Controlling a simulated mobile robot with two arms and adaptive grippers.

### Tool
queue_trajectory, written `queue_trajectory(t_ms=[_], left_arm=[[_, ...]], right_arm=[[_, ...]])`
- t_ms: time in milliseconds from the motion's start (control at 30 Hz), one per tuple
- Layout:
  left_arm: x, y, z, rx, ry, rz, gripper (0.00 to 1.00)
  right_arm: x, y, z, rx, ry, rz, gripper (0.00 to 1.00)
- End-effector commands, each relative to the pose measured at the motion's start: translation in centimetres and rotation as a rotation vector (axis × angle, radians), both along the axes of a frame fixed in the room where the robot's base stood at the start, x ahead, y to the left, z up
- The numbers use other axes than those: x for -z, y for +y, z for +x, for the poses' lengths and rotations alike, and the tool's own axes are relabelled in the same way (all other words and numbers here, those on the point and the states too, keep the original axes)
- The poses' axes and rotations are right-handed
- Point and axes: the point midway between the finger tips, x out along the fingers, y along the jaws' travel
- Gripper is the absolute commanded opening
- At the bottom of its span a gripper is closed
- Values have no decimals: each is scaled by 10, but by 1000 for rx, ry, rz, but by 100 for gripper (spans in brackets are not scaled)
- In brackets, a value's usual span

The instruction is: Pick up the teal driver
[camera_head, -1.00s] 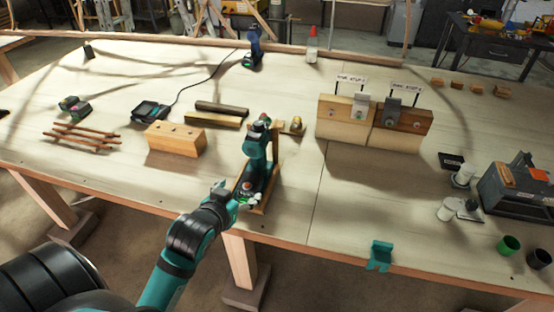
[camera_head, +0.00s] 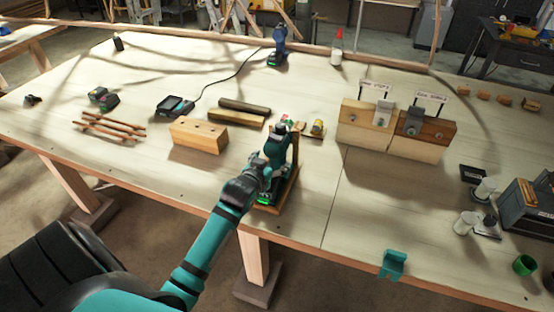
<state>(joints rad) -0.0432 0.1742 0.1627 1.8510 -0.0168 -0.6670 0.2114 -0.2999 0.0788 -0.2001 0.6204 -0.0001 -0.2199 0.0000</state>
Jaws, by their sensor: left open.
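The teal driver (camera_head: 277,148) stands upright in a wooden stand (camera_head: 291,180) near the table's front edge. Its black and green foot (camera_head: 266,197) shows at the bottom. My left gripper (camera_head: 264,172) is open at the left side of the driver's handle and overlaps it in the picture. The gripper hides part of the handle, and I cannot tell whether the fingers touch it. My right gripper is not in view.
A wooden block with holes (camera_head: 199,136) sits left of the stand. A blue driver (camera_head: 278,48) stands at the back. Two wooden setups with metal brackets (camera_head: 395,130) stand right. A teal bracket (camera_head: 392,264) sits at the front edge.

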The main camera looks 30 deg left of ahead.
Motion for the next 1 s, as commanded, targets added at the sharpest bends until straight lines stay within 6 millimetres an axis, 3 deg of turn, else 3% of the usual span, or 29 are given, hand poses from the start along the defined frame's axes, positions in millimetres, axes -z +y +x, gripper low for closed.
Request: queue_trajectory(t_ms=[400,700,1000], left_arm=[[16,7,43,1,-1,0,76],[19,7,45,1,0,1,74],[18,7,45,1,0,1,35]], right_arm=[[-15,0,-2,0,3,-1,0],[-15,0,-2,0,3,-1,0],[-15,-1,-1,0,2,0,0]])
